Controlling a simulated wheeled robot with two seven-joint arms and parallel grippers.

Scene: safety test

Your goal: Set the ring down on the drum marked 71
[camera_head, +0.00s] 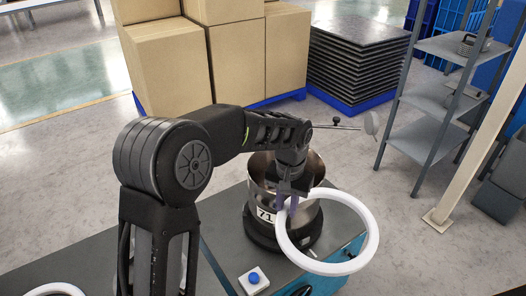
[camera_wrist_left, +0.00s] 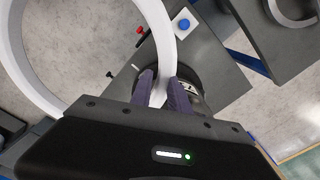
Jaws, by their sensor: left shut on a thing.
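My left gripper (camera_head: 287,204) is shut on the rim of a large white ring (camera_head: 373,232). In the wrist view, its purple fingers (camera_wrist_left: 164,93) pinch the ring's band (camera_wrist_left: 162,28). The drum marked 71 (camera_head: 259,196) is an open, silvery metal pot with a dark base, standing on a dark-topped bench. The gripper is in front of the drum, and the ring overlaps its right side in the head view. The ring extends to the right, beyond the bench edge. Whether the ring touches the drum cannot be told. My right gripper is not in view.
A white box with a blue button (camera_head: 253,279) sits on the bench (camera_head: 226,236) near the drum. Part of another white ring (camera_head: 55,289) shows at the lower left. Stacked cartons (camera_head: 235,50), a pile of dark sheets (camera_head: 355,60) and grey shelves (camera_head: 425,95) stand behind.

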